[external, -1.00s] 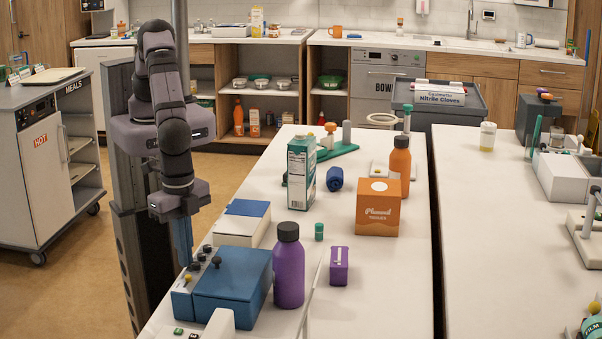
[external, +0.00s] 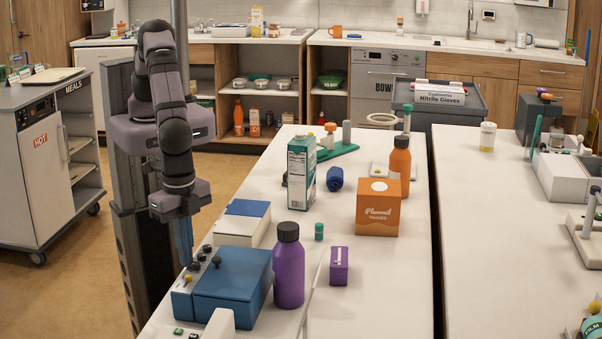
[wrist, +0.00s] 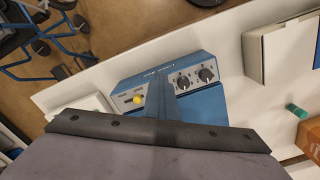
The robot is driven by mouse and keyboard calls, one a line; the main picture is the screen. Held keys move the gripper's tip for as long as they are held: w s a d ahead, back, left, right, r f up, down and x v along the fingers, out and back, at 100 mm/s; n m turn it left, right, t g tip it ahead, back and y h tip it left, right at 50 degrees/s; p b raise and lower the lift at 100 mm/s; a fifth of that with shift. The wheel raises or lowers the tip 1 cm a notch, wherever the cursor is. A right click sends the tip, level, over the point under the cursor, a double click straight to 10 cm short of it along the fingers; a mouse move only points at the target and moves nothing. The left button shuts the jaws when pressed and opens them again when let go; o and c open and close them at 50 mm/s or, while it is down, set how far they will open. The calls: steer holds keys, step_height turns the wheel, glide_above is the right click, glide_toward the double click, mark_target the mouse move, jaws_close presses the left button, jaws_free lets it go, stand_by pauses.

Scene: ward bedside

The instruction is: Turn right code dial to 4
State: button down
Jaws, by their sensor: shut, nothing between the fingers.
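The blue lockbox (external: 232,275) stands at the near left end of the white table, with a pale control panel along its left edge. In the wrist view the panel shows a yellow knob (wrist: 137,99), a left black dial (wrist: 183,83) and a right black dial (wrist: 206,75), each dial with a pale pointer mark. The digits around them are too small to read. My gripper (external: 187,262) is shut and empty, pointing down at the panel. In the wrist view its fingers (wrist: 163,78) lie between the yellow knob and the left dial and hide part of the panel.
A purple bottle (external: 288,268) stands right of the lockbox. A white box with a blue lid (external: 240,230) lies just beyond it. A purple carton (external: 339,267), green-capped vial (external: 319,232) and orange box (external: 377,210) are farther right. The table's left edge is close to the panel.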

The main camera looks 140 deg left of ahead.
steer(key=shift+a, duration=0.4)
steer(key=shift+s+d+r+p, duration=0.1)
steer(key=shift+s+d+p, duration=0.05)
steer(key=shift+s+p, duration=0.2)
step_height(320, 180, up, 6)
steer(key=p, duration=0.4)
steer(key=shift+s, duration=0.1)
stand_by(0.5)
